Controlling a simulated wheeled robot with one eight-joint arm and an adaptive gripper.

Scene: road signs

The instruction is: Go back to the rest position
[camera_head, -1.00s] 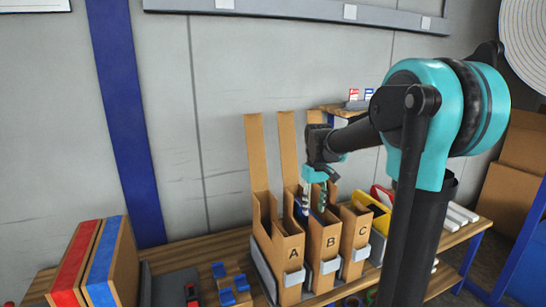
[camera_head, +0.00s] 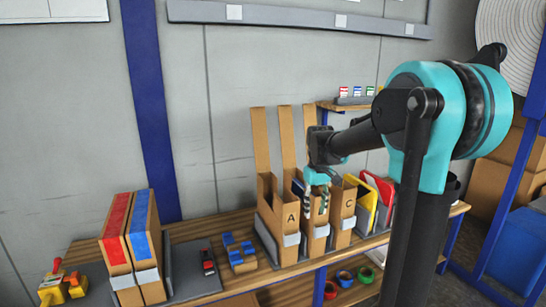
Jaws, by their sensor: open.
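My gripper (camera_head: 317,198) is open, pointing down over the middle cardboard holder (camera_head: 317,235), its fingers overlapping the holder's upper front. A dark blue item (camera_head: 298,187) shows just left of the fingers, in or behind the holders. I cannot tell whether the fingers touch it. Holder A (camera_head: 291,218) stands to the left and holder C (camera_head: 348,207) to the right. My teal and black arm reaches in from the right and hides part of the bench.
Red-striped and blue-striped cardboard boxes (camera_head: 131,245) stand at the left of the wooden bench (camera_head: 205,229). Blue parts (camera_head: 239,252) lie on a small block. Yellow and red folders (camera_head: 374,198) stand right of C. Tape rolls (camera_head: 345,279) lie on the lower shelf. A small shelf (camera_head: 351,105) hangs behind.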

